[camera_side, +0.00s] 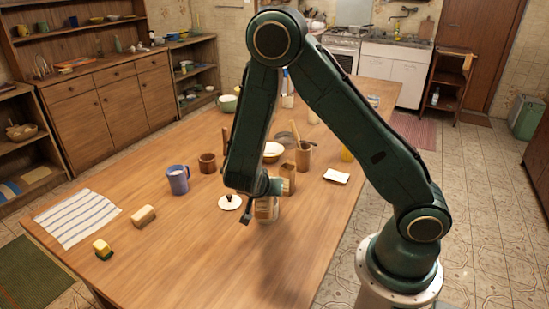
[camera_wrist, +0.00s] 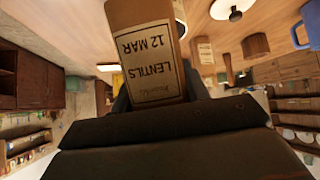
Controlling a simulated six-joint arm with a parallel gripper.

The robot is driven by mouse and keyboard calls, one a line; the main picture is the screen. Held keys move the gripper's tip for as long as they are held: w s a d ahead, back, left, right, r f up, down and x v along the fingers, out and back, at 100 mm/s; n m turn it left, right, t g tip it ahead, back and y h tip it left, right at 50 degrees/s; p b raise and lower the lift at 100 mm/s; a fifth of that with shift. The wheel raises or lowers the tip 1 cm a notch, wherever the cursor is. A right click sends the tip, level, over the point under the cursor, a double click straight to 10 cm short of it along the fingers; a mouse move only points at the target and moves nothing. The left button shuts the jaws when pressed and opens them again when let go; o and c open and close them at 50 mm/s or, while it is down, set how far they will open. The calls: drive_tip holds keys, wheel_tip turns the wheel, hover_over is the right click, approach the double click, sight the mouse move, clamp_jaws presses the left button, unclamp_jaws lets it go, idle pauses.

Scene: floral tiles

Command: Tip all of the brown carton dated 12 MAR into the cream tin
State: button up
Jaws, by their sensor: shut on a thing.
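My gripper (camera_side: 262,203) is shut on a brown carton (camera_side: 267,210). In the wrist view the carton (camera_wrist: 148,45) shows a label reading LENTILS and 12 MAR. The carton looks upright; I cannot tell whether its base clears the table. A second brown carton (camera_side: 288,179) stands just behind it; it also shows in the wrist view (camera_wrist: 204,50), its label too small to read. A round cream vessel (camera_side: 273,151), perhaps the cream tin, stands farther back, partly hidden by my arm. Its contents are not clear.
A white knobbed lid (camera_side: 230,202) lies to the left. A blue mug (camera_side: 178,180) and a brown cup (camera_side: 207,163) stand beyond.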

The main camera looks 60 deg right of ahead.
drive_tip(key=shift+s+a+f+g+y, duration=0.1)
drive_tip(key=shift+f+g+y, duration=0.3)
drive_tip(key=shift+f, duration=0.7)
drive_tip(key=shift+a+f+g+y, duration=0.1)
drive_tip(key=shift+f+y, duration=0.5)
drive_tip(key=shift+f, duration=0.5)
drive_tip(key=shift+r+y, duration=0.15)
drive_tip(key=shift+y, duration=0.35)
drive_tip(key=shift+s+a+r+g+y, duration=0.1)
drive_tip(key=shift+a+r+g+y, duration=0.1)
drive_tip(key=shift+g+y, duration=0.4)
drive_tip(key=shift+s+a+r+g+y, duration=0.1)
drive_tip(key=shift+r+g+y, duration=0.1)
drive_tip(key=shift+y, duration=0.7)
drive_tip(key=shift+r+n+y, duration=0.15)
drive_tip(key=shift+n+y, duration=0.15)
drive_tip(key=shift+y, duration=0.1)
drive_tip(key=shift+g+y, duration=0.3)
drive_tip(key=shift+r+g+y, duration=0.4)
drive_tip(key=shift+g+y, duration=0.1)
drive_tip(key=shift+y, duration=0.4)
drive_tip(key=shift+r+y, duration=0.15)
drive_tip(key=shift+y, duration=0.25)
drive_tip(key=shift+r+g+y, duration=0.15)
drive_tip(key=shift+g+y, duration=0.25)
drive_tip(key=shift+y, duration=0.1)
